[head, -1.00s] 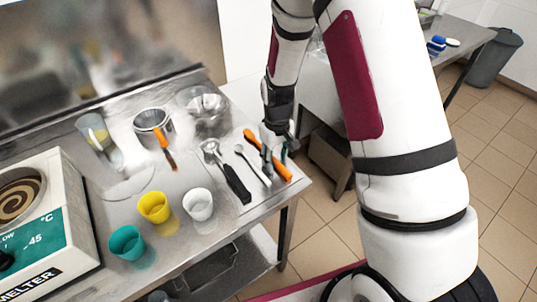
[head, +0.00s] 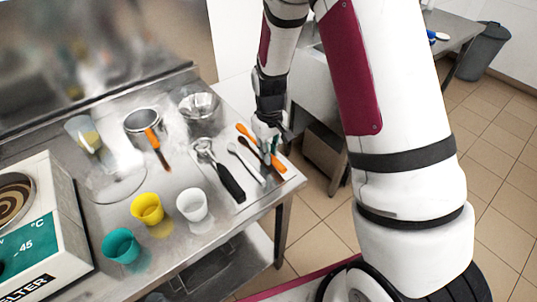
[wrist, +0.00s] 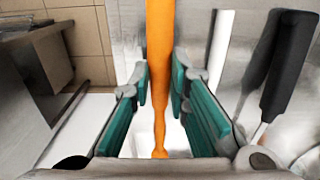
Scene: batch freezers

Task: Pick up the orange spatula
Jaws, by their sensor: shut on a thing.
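The orange spatula (head: 246,131) is at the right end of the steel table, beside other utensils. In the wrist view the spatula (wrist: 160,40) runs lengthwise between the green finger pads. My gripper (head: 268,142) is over the middle of the spatula and covers part of it in the head view. In the wrist view my gripper (wrist: 161,85) is shut on the spatula, a pad on each side. I cannot tell whether the spatula is clear of the table.
To the left lie a black-handled scoop (head: 230,183) and a spoon (head: 245,162). Yellow (head: 147,209), teal (head: 121,246) and white (head: 192,205) cups stand in front. The floor is right of the table edge.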

